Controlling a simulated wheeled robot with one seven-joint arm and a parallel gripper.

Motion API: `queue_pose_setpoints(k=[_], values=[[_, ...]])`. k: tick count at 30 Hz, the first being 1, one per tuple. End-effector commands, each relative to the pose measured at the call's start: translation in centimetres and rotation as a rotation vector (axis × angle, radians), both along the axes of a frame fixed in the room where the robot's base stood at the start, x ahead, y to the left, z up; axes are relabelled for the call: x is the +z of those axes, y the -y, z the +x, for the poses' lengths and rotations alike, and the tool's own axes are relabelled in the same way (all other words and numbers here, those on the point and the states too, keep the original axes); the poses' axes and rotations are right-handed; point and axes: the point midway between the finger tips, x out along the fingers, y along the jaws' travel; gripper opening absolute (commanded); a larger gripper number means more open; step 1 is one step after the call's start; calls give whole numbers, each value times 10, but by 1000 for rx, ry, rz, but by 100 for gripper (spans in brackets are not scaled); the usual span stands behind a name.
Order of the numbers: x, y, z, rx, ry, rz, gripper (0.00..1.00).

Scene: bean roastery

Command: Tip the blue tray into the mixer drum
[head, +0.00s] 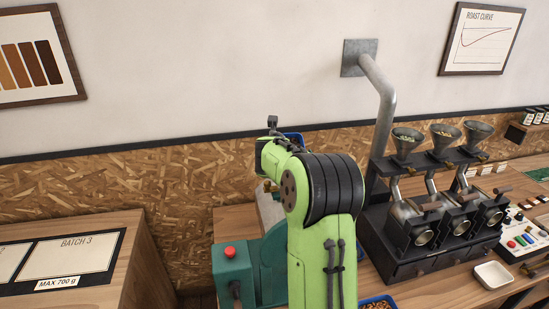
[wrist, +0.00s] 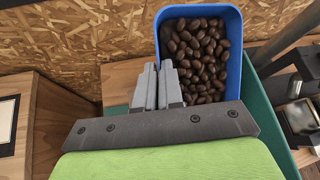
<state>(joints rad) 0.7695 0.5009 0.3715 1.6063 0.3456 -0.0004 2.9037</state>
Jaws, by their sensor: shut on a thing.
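The blue tray (wrist: 238,75) is full of dark brown beans in the wrist view. My gripper (wrist: 158,88) is shut on the tray's left wall. The tray looks about level, with the beans still inside. In the head view only a blue bit of the tray (head: 294,137) shows behind my green arm. The teal mixer (head: 232,268) with a red button stands left of my arm. Part of its teal body (wrist: 282,140) shows below and right of the tray in the wrist view. The drum opening is hidden by my arm and the tray.
A second blue tray (head: 378,302) with lighter contents sits at the bottom edge. A black roaster (head: 430,225) with three funnels and a grey pipe (head: 384,110) stand to the right. A white dish (head: 493,275) is in front. A wooden cabinet (head: 140,262) with a batch board is at left.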

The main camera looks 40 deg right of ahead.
Motion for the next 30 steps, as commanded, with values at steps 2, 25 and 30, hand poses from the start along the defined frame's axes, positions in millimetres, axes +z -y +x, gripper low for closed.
queue_pose_setpoints(k=[2,25,30], values=[[-4,-1,-1,0,21,-13,0],[-1,-3,-7,0,159,-87,0],[-1,-4,-8,-1,190,-103,0]])
